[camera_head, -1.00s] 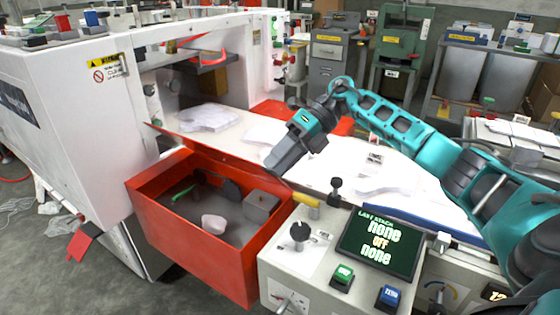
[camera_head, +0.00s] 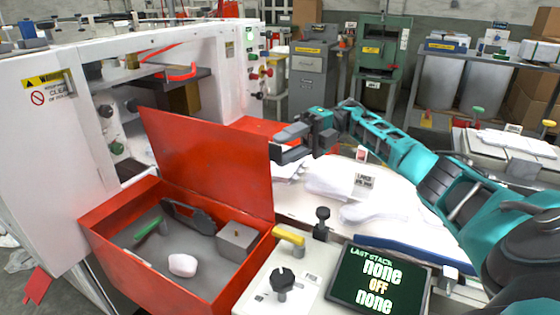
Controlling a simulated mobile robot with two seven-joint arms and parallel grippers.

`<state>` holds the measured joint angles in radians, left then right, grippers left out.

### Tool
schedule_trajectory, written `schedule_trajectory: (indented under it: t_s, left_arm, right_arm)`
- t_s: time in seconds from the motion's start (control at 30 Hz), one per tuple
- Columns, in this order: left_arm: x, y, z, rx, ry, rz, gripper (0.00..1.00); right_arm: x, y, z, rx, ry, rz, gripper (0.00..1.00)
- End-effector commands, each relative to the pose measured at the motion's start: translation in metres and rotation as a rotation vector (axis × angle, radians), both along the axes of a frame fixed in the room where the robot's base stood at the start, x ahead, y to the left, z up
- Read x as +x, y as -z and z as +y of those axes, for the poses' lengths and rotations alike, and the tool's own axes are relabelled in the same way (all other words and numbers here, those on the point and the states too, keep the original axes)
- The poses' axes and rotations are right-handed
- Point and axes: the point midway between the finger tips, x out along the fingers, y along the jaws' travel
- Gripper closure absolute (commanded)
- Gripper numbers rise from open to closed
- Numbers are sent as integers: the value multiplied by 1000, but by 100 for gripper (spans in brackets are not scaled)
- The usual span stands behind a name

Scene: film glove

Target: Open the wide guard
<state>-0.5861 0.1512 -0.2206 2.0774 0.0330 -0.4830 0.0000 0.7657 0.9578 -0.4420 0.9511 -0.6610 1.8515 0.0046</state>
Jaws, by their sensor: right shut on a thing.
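A wide flat red panel (camera_head: 208,160), which looks like the wide guard, stands steeply upright along the back side of the open red box (camera_head: 150,277). My right gripper (camera_head: 281,147) is at the panel's upper right corner, shut on its edge; the fingertips are partly hidden there. The panel hides part of the white machine bed behind it. My left gripper is out of view.
The red box holds a grey block (camera_head: 237,241), a pale lump (camera_head: 183,265) and a dark tool. A control panel with a screen (camera_head: 380,282) and knobs stands at front right. The white machine (camera_head: 50,150) fills the left. White gloves (camera_head: 335,180) lie behind the panel.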

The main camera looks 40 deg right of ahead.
Motion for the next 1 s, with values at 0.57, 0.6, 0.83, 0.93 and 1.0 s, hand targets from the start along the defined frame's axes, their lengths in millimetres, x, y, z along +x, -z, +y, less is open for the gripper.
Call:
schedule_trajectory:
  t_s: [0.57,0.6,0.83,0.93,1.0]
  left_arm:
    - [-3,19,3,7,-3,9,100]
    - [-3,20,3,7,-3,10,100]
    - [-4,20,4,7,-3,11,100]
    - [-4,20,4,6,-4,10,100]
    - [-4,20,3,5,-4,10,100]
  right_arm:
    - [6,-1,-13,74,4,28,100]
    - [6,-1,-13,73,4,28,100]
    - [6,0,-13,72,3,28,49]
    - [5,0,-12,71,2,29,39]
    - [5,1,-12,70,1,29,33]
